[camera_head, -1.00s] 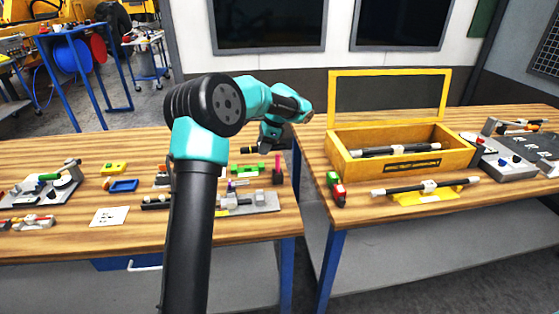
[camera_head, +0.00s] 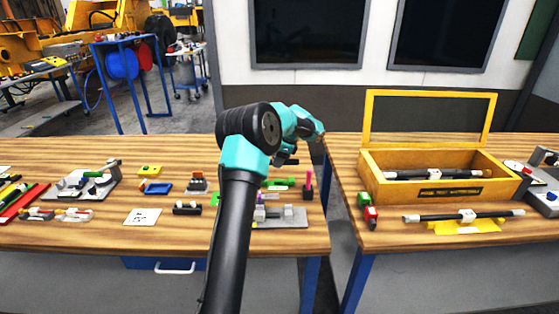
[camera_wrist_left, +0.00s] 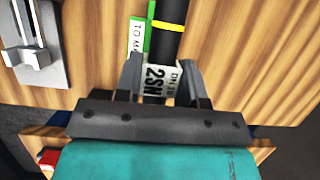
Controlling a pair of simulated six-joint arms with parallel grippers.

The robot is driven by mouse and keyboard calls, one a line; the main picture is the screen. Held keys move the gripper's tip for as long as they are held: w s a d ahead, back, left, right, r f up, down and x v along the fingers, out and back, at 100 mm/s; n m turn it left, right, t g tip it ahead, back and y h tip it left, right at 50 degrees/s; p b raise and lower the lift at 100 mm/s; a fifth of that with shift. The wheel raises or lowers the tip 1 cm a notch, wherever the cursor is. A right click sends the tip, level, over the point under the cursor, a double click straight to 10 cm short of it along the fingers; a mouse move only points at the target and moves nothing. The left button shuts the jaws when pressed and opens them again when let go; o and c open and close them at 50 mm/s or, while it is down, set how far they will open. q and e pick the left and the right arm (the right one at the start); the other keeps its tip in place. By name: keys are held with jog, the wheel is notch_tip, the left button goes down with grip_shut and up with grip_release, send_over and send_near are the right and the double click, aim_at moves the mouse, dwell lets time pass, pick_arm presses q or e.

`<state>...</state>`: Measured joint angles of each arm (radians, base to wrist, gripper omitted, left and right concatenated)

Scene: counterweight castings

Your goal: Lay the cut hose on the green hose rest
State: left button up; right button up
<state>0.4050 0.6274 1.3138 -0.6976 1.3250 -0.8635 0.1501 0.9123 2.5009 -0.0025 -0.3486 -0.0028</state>
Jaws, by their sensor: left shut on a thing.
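My left gripper (camera_head: 287,153) is over the far right part of the left bench. In the left wrist view its fingers (camera_wrist_left: 162,82) are shut on the cut hose (camera_wrist_left: 168,45), a black hose with a yellow band and a white printed label. A green piece with a white label (camera_wrist_left: 138,38) shows just beside the hose; I cannot tell whether they touch. In the head view a low green piece (camera_head: 280,183), possibly the green hose rest, lies on the bench below the gripper. The hose is mostly hidden there. My right gripper is not in view.
A grey fixture plate (camera_head: 285,222) and a pink post (camera_head: 308,186) stand near the green piece. The left bench (camera_head: 110,238) also holds small blocks and a white card (camera_head: 142,217). A yellow box (camera_head: 430,190) stands on the right bench, across a gap.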

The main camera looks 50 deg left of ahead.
aim_at(275, 180)
pick_arm(q)
jog(key=shift+f, duration=2.75)
jog(key=shift+f, duration=0.75)
jog(key=o, duration=1)
jog(key=shift+c, duration=0.2)
jog(key=shift+r, duration=3.55)
